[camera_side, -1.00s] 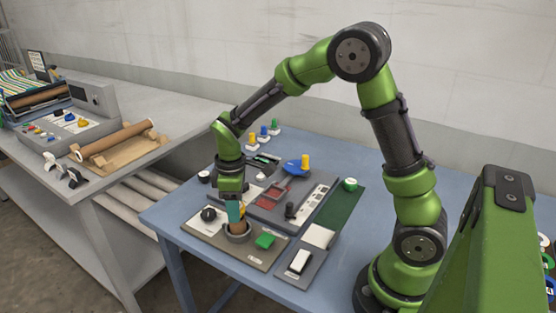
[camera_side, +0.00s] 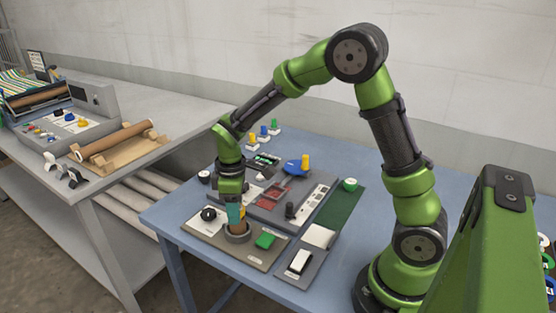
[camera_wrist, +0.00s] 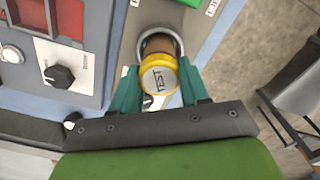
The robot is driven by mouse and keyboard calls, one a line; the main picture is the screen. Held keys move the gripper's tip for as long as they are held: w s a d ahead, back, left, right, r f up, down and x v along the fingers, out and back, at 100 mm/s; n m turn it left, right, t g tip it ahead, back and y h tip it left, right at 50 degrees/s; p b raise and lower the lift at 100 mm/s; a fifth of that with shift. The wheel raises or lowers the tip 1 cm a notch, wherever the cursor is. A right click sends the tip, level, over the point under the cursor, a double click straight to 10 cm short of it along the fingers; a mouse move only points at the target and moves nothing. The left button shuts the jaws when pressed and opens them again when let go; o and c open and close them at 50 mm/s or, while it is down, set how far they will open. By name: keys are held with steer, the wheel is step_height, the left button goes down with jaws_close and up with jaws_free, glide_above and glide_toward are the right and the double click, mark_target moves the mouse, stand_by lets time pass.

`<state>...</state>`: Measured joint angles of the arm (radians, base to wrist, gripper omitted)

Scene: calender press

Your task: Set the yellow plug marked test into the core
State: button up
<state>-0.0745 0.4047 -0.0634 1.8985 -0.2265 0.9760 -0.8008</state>
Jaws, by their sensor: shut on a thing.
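The yellow plug (camera_wrist: 158,79) shows its round face marked TEST in the wrist view. My gripper (camera_wrist: 160,88) is shut on it, with a teal finger on each side. The brown core (camera_wrist: 160,43) stands in a round grey holder (camera_side: 238,237) on the near panel and also shows in the side view (camera_side: 239,227). The plug is at the core's upper end, in line with it or nearly so. How far it sits inside the core is hidden by the plug and fingers.
A panel with a blue-and-yellow part (camera_side: 297,166) lies behind. Several coloured plugs (camera_side: 263,131) stand at the table's far edge. A white rocker switch (camera_side: 300,261) is at the front right.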

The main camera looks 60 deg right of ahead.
steer(key=o, duration=1.6)
steer(key=shift+c, duration=0.2)
steer(key=shift+r, duration=3.45)
